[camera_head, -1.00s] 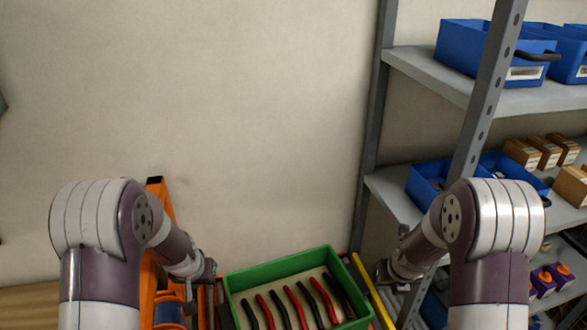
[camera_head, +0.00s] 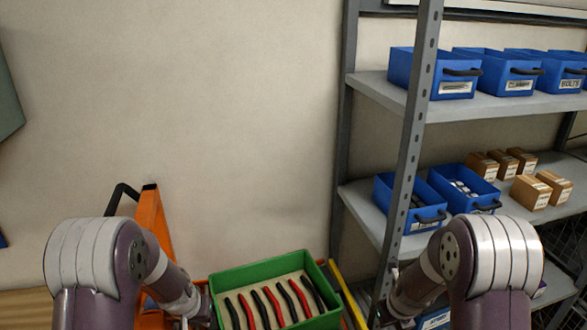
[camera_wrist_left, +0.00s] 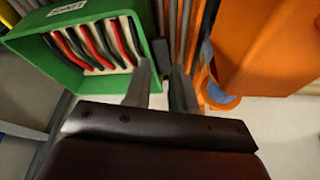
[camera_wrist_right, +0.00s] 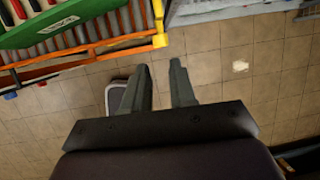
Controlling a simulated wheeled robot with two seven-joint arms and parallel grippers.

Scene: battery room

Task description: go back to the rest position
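The crate holds several red and black cables (camera_head: 268,306). An orange frame (camera_head: 150,215) stands left of it. A metal shelf rack (camera_head: 413,130) with blue bins (camera_head: 433,74) and small cardboard boxes (camera_head: 530,192) is at right. Bare wall lies behind.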

